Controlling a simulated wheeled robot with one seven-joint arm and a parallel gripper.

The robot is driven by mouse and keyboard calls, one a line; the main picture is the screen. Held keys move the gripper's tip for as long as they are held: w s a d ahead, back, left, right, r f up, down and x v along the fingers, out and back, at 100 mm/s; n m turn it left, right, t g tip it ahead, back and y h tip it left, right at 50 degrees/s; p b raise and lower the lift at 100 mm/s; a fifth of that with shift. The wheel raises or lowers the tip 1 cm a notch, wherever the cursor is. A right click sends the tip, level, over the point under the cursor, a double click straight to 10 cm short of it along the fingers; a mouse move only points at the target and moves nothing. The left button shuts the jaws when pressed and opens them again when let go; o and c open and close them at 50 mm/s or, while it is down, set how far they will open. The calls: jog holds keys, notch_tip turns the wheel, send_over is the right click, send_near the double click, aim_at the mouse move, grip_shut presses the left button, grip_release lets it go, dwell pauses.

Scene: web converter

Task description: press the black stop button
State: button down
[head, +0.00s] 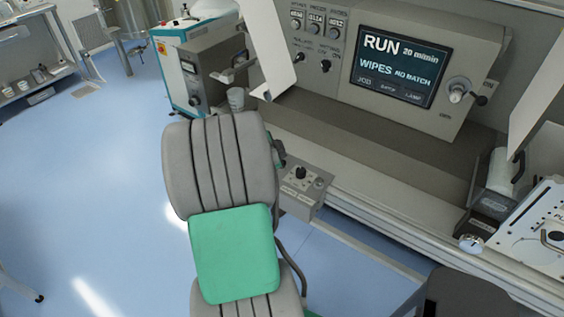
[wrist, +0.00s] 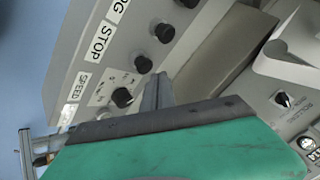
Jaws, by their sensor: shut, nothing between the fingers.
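The black stop button (wrist: 143,64) is a round black knob on a grey panel (wrist: 88,62), lined up with the printed word STOP in the wrist view. Other black controls sit in its row: one above by a partly cut label and one below by the SPEED label. My gripper (wrist: 158,80) shows as grey fingers, shut and empty, beyond the green and black part at the front. Its tips appear just below and right of the stop button; contact cannot be told. In the head view I cannot single out the stop button, and my arm hides part of the scene.
In the head view, a machine with a screen (head: 400,67) reading RUN stands at the upper right. A small control box (head: 304,190) juts out below it. A white and teal cabinet (head: 172,72) stands at upper left. Open blue floor (head: 90,180) lies left.

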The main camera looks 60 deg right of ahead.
jog(key=shift+f, duration=0.1)
dwell(0.6)
jog(key=shift+f+b, duration=0.35)
jog(key=shift+b, duration=0.4)
jog(key=shift+f+b, duration=0.55)
jog(key=shift+b, duration=0.1)
dwell(0.3)
jog(key=shift+r, duration=0.1)
jog(key=shift+r+p, duration=0.4)
jog(key=shift+r, duration=0.5)
jog(key=shift+r+p, duration=1.05)
jog(key=shift+r, duration=1.5)
